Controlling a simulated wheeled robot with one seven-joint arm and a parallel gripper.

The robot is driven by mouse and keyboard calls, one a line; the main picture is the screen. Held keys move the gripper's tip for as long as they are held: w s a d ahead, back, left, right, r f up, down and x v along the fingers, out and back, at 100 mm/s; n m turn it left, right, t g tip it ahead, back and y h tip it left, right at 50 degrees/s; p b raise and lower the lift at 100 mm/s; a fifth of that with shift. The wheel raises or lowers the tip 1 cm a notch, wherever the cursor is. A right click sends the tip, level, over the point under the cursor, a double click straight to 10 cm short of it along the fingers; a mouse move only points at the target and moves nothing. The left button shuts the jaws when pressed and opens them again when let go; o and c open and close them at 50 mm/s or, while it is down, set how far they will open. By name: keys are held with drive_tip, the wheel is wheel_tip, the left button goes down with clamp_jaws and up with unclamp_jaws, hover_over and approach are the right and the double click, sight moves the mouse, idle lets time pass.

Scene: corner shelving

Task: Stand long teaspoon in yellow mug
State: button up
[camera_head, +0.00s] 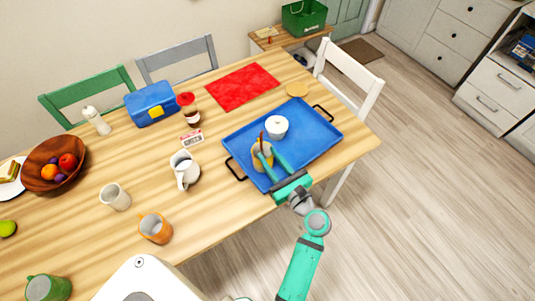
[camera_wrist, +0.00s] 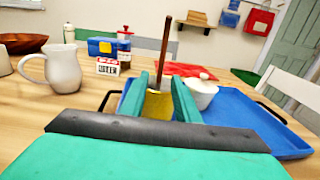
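The yellow mug (camera_head: 257,160) stands on the blue tray (camera_head: 316,152). In the wrist view the mug (camera_wrist: 158,106) shows between my fingers, partly hidden by them. The long teaspoon (camera_wrist: 165,48) rises from the mug as a thin brown handle, nearly upright and tilted slightly right; its lower end is hidden. Its handle also shows above the mug in the head view (camera_head: 261,136). My gripper (camera_head: 270,156) is at the mug with its green fingers apart. The fingers do not close on the spoon's handle; contact with the mug cannot be told.
A white lidded pot (camera_head: 277,128) stands on the tray beyond the mug. A white jug (camera_head: 185,171), a cream mug (camera_head: 115,196) and an orange mug (camera_head: 155,228) stand left of the tray. A red mat (camera_head: 242,87) lies behind it. A white chair (camera_head: 352,83) stands at the right.

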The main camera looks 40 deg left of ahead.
drive_tip(key=v, duration=0.9)
idle(0.8)
